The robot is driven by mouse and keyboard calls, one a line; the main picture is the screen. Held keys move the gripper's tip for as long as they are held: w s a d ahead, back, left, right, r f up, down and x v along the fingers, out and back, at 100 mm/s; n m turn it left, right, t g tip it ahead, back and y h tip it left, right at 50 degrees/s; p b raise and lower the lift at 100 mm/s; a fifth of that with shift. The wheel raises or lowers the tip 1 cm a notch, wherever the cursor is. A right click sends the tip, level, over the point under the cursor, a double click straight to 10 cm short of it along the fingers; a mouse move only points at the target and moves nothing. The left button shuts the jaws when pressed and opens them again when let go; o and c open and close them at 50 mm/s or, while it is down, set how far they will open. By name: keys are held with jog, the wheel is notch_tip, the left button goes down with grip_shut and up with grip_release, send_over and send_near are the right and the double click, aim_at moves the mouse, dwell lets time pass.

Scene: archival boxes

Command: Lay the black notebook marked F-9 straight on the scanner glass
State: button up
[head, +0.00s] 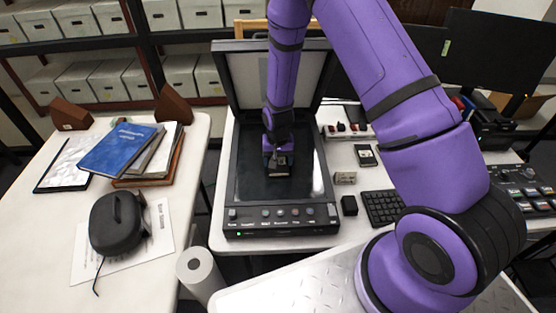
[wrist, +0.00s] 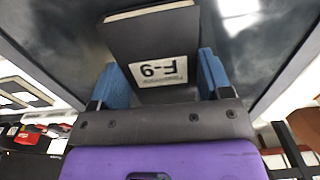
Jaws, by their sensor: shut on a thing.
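The black notebook (wrist: 155,40) carries a white F-9 label, which reads upside down in the wrist view. My gripper (wrist: 162,82) is shut on it, with one blue finger at each side of its labelled part. In the head view my gripper (head: 278,160) is over the middle of the scanner glass (head: 250,185), and the notebook (head: 278,172) shows as a small dark piece below it. The glass also shows dark behind the notebook in the wrist view (wrist: 255,35). I cannot tell whether the notebook touches the glass. The scanner lid (head: 245,75) stands open behind.
The scanner's button panel (head: 280,215) runs along its front edge. A keyboard (head: 384,208), a small black box (head: 349,206) and a card (head: 365,155) lie to the right.

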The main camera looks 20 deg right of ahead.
jog(key=shift+f, duration=0.25)
jog(key=shift+f, duration=0.15)
jog(key=o, duration=1)
jog(key=shift+c, duration=0.2)
